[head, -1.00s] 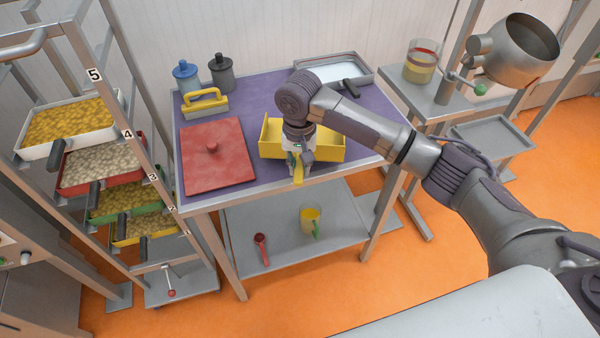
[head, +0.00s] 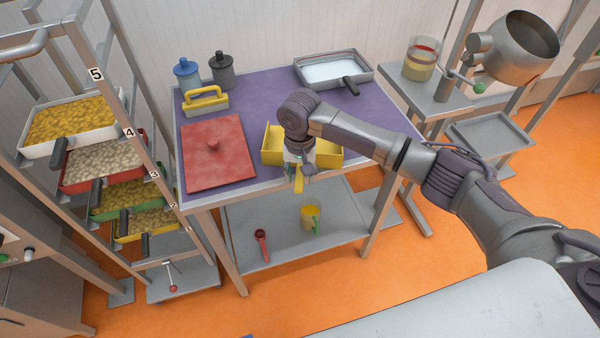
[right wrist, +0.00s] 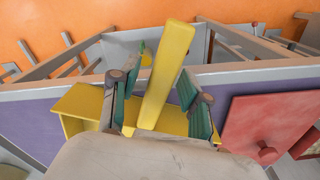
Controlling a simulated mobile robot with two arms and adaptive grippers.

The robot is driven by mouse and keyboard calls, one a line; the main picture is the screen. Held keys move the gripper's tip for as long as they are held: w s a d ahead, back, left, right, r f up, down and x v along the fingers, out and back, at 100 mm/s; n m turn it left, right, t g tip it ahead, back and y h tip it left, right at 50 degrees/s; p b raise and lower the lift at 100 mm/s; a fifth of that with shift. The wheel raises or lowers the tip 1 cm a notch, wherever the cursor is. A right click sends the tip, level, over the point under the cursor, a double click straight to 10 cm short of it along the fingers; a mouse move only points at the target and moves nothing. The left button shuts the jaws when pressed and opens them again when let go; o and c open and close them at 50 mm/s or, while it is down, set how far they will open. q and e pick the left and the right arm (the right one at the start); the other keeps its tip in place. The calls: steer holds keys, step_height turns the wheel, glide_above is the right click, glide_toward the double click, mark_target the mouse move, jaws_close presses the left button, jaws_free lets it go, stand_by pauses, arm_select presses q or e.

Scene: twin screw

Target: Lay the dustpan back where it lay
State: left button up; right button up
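The yellow dustpan (head: 273,147) is at the front edge of the purple-topped table, right of the red lid. It appears to rest on the top, with its handle (head: 299,183) pointing over the front edge. My right gripper (head: 300,168) is above the handle and hides the middle of the dustpan. In the right wrist view, the handle (right wrist: 166,75) passes between the two teal-padded fingers of my right gripper (right wrist: 163,78). The fingers stand apart, with a visible gap beside the handle. My left gripper is out of view.
A red lid (head: 230,165) with a knob lies left of the dustpan. A yellow-handled brush (head: 206,103), two lidded jars and a tray (head: 305,77) of pale contents stand behind. The purple surface (head: 270,100) behind the dustpan is clear. A rack of filled trays is at left.

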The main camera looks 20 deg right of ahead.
steer(key=shift+r, duration=0.1)
steer(key=shift+r, duration=0.35)
step_height(320, 180, up, 11)
steer(key=b, duration=0.1)
steer(key=shift+r+b, duration=0.2)
steer(key=shift+b, duration=0.2)
steer(key=shift+s+a, duration=0.1)
